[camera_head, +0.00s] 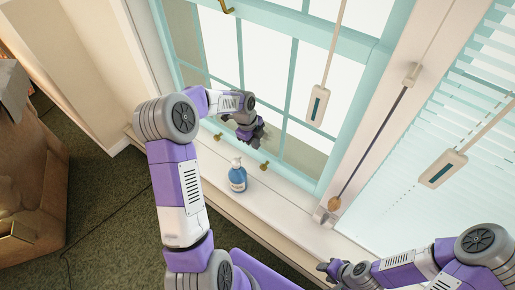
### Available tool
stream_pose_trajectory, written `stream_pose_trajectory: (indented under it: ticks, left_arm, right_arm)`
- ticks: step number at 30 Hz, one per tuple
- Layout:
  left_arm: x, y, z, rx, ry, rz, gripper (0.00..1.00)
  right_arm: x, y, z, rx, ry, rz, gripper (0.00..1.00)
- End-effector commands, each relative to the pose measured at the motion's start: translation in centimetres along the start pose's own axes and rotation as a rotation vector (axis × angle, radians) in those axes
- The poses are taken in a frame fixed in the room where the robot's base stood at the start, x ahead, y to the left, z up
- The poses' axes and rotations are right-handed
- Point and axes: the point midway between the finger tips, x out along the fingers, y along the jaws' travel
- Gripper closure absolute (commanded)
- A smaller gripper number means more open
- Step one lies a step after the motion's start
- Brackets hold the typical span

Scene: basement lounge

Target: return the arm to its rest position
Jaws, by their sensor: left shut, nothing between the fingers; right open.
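My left arm comes up from the bottom of the head view, bends at a raised elbow and reaches right across the window. Its gripper (256,134) is dark, shut and empty, in front of the teal-framed window (291,100) and above the sill. My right arm comes in from the lower right. Its gripper (326,268) is open and small in view near the bottom edge, beside the sill's front edge, with nothing seen in it.
A blue pump bottle (237,178) stands on the white windowsill (271,203), below my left gripper. Blinds (440,130) cover the window at right. Blind pulls (317,105) hang in front. Brown furniture (30,165) stands at left on dark green carpet (105,215).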

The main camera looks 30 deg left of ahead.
Motion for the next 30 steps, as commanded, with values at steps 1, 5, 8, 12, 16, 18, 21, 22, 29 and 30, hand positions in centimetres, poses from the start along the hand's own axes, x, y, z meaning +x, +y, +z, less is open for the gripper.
stream_pose_trajectory:
  ticks: [1,5,8,12,16,18,21,22,29,30]
  left_arm:
    - [-0.5,0.0,0.0,0.000,0.000,0.000,1.00]
    - [-1.0,0.0,0.0,0.000,0.000,-0.001,1.00]
    - [-1.1,0.0,0.0,0.000,0.000,0.000,1.00]
    - [-1.5,-0.1,-0.1,0.000,0.000,0.000,1.00]
    - [-3.6,-0.3,-0.4,0.000,0.000,-0.001,1.00]
    - [-5.1,-0.5,-0.6,0.000,0.000,-0.001,1.00]
    - [-6.7,-0.7,-0.9,0.000,0.000,-0.001,1.00]
    - [-7.0,-0.8,-0.9,0.000,0.000,-0.001,1.00]
    - [-9.6,-1.1,-1.3,0.000,0.000,0.000,1.00]
    - [-10.1,-1.1,-1.4,0.000,0.000,0.000,1.00]
  right_arm:
    - [-0.1,-0.1,0.0,0.000,0.000,0.000,0.57]
    - [-0.2,-0.1,0.0,0.000,0.000,0.000,0.57]
    - [-0.2,-0.1,0.0,0.000,0.000,0.000,0.57]
    - [-0.6,-0.2,0.0,0.000,0.000,0.000,0.57]
    - [-2.6,-1.0,0.1,0.000,-0.001,0.000,0.57]
    - [-4.1,-1.5,0.2,0.000,0.000,0.000,0.57]
    - [-5.6,-2.1,0.2,0.000,0.000,0.000,0.57]
    - [-5.9,-2.2,0.2,0.000,0.000,0.000,0.57]
    - [-8.4,-3.1,0.4,0.000,0.000,0.000,0.57]
    - [-8.8,-3.3,0.4,0.000,0.000,0.000,0.57]
